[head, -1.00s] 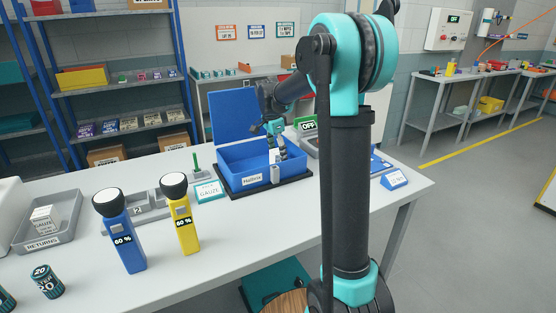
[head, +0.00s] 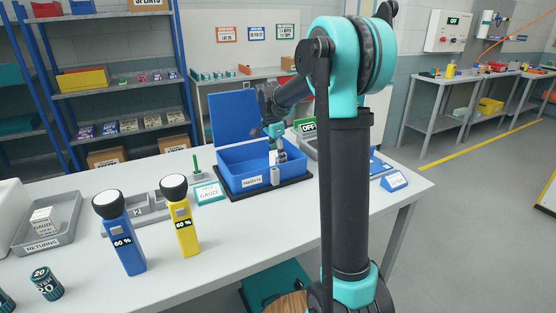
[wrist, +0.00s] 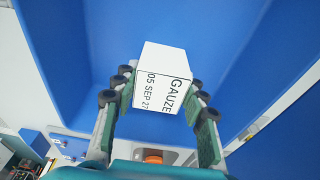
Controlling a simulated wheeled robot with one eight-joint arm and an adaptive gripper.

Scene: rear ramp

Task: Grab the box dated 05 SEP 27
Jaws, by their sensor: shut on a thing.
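A white box (wrist: 162,78) printed "GAUZE" and "05 SEP 27" fills the middle of the wrist view. My gripper (wrist: 151,98) has one finger pressed on each side of it, and the printed face is turned toward the camera. In the head view, my gripper (head: 277,147) reaches down into the open blue bin (head: 238,178) on the table. The bin's lid (head: 235,117) stands up at the back. The held box is small and mostly hidden by the fingers there, so I cannot tell whether it touches the bin floor.
A grey returns tray (head: 38,245) holding another gauze box (head: 44,221) is at the left. A blue torch (head: 122,238) and a yellow torch (head: 183,226) stand in front. A gauze sign (head: 209,194) is left of the bin. The table's front middle is clear.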

